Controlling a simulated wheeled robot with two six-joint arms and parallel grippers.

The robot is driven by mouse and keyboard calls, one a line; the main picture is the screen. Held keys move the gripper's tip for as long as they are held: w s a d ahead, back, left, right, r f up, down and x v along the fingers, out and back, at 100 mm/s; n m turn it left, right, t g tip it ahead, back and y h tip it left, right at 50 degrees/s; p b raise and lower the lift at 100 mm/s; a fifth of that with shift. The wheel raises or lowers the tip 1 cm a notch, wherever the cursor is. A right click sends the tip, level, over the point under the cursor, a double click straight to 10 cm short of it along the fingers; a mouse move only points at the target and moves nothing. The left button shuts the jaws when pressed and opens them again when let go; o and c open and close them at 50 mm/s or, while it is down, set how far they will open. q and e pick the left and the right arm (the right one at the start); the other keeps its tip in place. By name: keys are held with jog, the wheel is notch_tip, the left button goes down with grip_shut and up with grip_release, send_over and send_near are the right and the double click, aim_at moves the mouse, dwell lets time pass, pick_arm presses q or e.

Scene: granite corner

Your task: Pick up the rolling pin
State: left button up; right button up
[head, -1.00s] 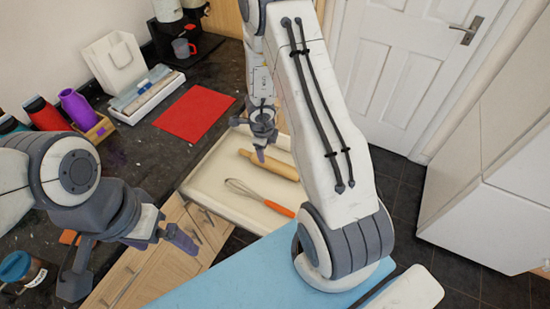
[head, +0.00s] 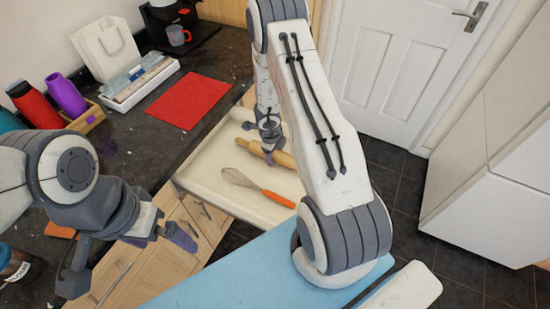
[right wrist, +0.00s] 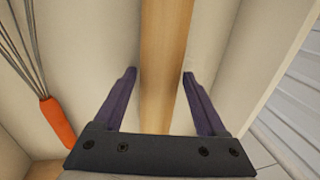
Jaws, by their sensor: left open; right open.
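The wooden rolling pin (head: 285,158) lies in the open white drawer (head: 208,170) in the head view, partly hidden by my right gripper (head: 259,143). In the right wrist view, the rolling pin (right wrist: 165,55) runs lengthwise between the two spread fingers of my right gripper (right wrist: 159,74), with a visible gap on each side. The right gripper is open. Whether its fingertips reach down beside the pin or are still above it, I cannot tell. My left gripper (head: 125,262) is open and empty at the lower left, away from the pin.
A whisk with an orange handle (head: 277,198) lies in the drawer beside the pin; the handle also shows in the right wrist view (right wrist: 57,122). The drawer walls are close around. A red mat (head: 190,100) and bottles (head: 66,95) are on the dark counter.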

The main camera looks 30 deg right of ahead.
grip_shut()
